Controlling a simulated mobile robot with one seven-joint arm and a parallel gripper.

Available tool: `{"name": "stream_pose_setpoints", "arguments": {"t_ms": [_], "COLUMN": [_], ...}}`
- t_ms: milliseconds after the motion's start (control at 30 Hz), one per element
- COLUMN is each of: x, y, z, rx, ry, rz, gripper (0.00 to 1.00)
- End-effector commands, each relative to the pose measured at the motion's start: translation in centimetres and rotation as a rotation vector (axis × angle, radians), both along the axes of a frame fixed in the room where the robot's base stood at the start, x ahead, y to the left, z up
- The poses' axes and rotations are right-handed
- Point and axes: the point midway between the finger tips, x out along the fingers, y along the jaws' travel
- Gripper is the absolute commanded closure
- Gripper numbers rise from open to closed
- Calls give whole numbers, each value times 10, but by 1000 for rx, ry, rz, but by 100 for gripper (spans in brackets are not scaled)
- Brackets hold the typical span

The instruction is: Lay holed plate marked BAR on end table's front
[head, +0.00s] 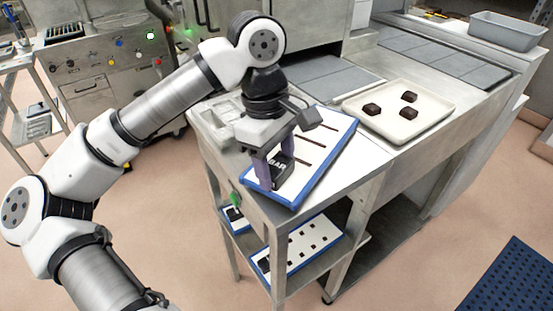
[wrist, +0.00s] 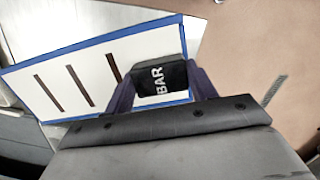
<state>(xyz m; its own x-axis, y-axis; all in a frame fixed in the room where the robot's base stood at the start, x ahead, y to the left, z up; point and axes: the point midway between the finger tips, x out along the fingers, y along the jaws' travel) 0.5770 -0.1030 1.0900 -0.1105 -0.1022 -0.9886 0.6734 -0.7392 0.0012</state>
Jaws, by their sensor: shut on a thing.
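The holed plate marked BAR is a white plate (head: 318,142) with a blue rim, several dark slots and a black grip block (head: 281,172) lettered BAR at its near end. It is at the end table's top (head: 228,150), over the front part. I cannot tell whether it rests fully on the top or is slightly above it. My gripper (head: 277,178) points down with its purple fingers shut on the block. In the wrist view, the block (wrist: 160,82) sits between the fingers and the slotted white plate (wrist: 95,72) extends to the left.
A cream tray (head: 433,115) with dark pieces stands behind the plate, to the right. Other blue-rimmed plates (head: 318,246) lie on the lower shelf. A clear box (head: 222,117) is at the table's left back. A grey bin (head: 507,30) and a blue mat (head: 515,280) are at right.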

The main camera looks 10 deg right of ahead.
Motion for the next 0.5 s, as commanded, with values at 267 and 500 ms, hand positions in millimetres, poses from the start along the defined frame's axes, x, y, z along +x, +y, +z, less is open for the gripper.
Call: {"name": "stream_pose_setpoints", "arguments": {"t_ms": [267,500], "x": [0,0], "y": [0,0], "z": [-3,-7], "rx": [-1,-1], "ry": [-1,-1], "rz": [0,0], "gripper": [80,80]}}
